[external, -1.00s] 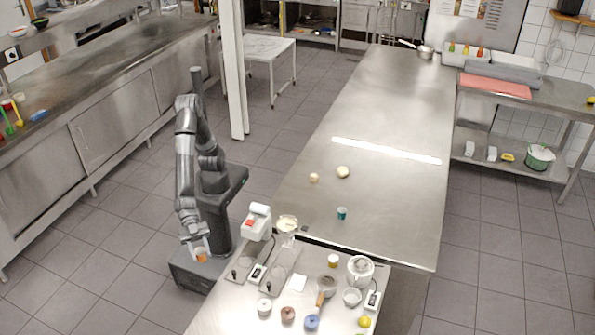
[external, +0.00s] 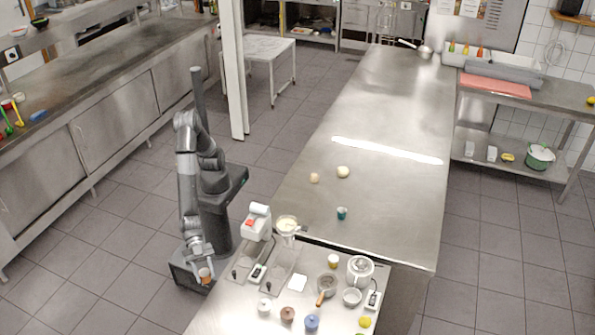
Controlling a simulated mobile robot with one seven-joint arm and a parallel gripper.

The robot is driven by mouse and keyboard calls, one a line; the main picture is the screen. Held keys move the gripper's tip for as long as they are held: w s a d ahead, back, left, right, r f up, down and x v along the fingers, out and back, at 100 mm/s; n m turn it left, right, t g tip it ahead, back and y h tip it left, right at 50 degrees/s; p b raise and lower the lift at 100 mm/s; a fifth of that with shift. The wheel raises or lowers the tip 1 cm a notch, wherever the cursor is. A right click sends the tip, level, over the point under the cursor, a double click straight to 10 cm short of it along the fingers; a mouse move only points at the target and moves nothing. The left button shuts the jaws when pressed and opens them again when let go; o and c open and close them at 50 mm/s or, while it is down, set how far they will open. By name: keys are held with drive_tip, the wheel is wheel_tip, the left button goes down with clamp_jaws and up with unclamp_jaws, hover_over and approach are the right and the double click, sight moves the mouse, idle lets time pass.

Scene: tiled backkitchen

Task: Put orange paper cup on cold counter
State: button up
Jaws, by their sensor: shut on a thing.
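My gripper (external: 203,272) hangs low beside my base, left of the near steel table. It is shut on the orange paper cup (external: 206,279), which shows small and partly hidden by the fingers. The cup is held in the air, apart from any surface. Which surface is the cold counter is not marked; a long steel counter (external: 385,110) runs through the middle, and another steel counter (external: 110,62) stands along the left wall.
The near table (external: 240,313) carries a scale, jars, a white pot (external: 360,269) and small bowls. A teal cup (external: 342,213) and two round pale things stand on the middle counter, otherwise largely clear. A white post (external: 234,80) stands behind my arm.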

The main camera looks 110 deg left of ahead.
drive_tip(key=w+f, duration=0.2)
drive_tip(key=w, duration=0.1)
drive_tip(key=w+f, duration=0.1)
drive_tip(key=w, duration=0.1)
drive_tip(key=shift+w+a+f, duration=0.25)
drive_tip(key=shift+f, duration=1.65)
drive_tip(key=shift+f, duration=0.1)
drive_tip(key=shift+f, duration=0.15)
drive_tip(key=o, duration=1)
drive_tip(key=shift+o, duration=0.2)
drive_tip(key=v, duration=1)
drive_tip(key=shift+s+a, duration=0.3)
